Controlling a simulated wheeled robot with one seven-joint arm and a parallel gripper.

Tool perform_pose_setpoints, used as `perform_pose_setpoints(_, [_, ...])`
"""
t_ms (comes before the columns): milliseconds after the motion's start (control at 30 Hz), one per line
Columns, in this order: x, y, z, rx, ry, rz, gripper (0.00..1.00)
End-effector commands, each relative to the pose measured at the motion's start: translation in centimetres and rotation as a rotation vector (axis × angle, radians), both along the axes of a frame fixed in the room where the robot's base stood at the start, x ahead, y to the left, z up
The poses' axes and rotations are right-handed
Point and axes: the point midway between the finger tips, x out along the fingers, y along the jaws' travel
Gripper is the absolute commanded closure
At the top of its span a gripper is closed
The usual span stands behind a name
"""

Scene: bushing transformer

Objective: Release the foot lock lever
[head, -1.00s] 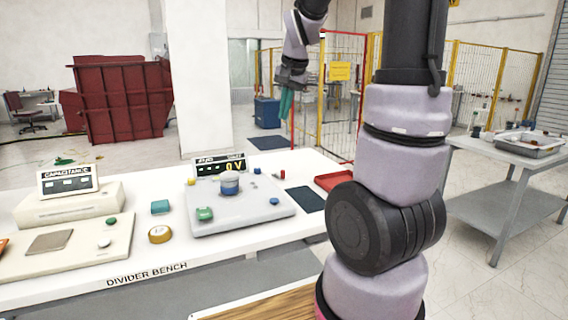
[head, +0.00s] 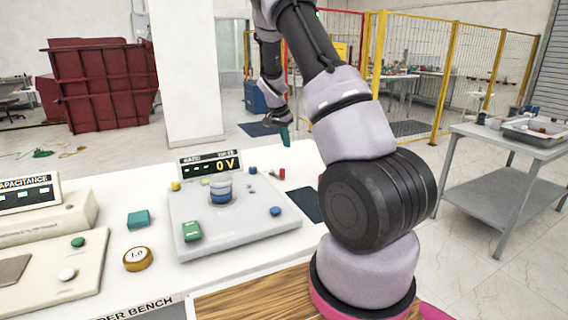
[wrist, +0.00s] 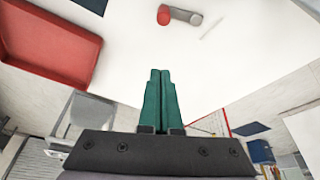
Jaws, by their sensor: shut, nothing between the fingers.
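I cannot make out a foot lock lever in either view. My gripper (head: 284,136) hangs above the far edge of the white divider bench (head: 110,212) in the head view, with green fingers pointing down. In the wrist view my gripper (wrist: 161,72) shows its two green fingers closed together with nothing between them. The white bench surface (wrist: 225,65) lies beyond the fingertips. A red tray (wrist: 45,82) is at the left there, and a small red-and-grey cylinder (wrist: 180,15) is at the top. No lever is visible near the fingers.
A grey tester (head: 255,235) with a 0 V display (head: 210,165) stands on the bench. A teal block (head: 138,219) and a round yellow piece (head: 138,259) lie left of it. A grey side table (head: 500,152) stands right. Open floor separates it from the bench; yellow fencing (head: 448,75) stands behind.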

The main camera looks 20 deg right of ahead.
Motion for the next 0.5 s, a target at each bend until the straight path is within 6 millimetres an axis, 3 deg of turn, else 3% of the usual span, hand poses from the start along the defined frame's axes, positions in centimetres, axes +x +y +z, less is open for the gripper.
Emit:
perform_pose_setpoints(333, [0.0, -0.1, -0.2, 0.001, 0.0, 0.0, 1.0])
perform_pose_setpoints(500, [0.3, -0.6, -2.0, 0.001, 0.003, -0.001, 1.0])
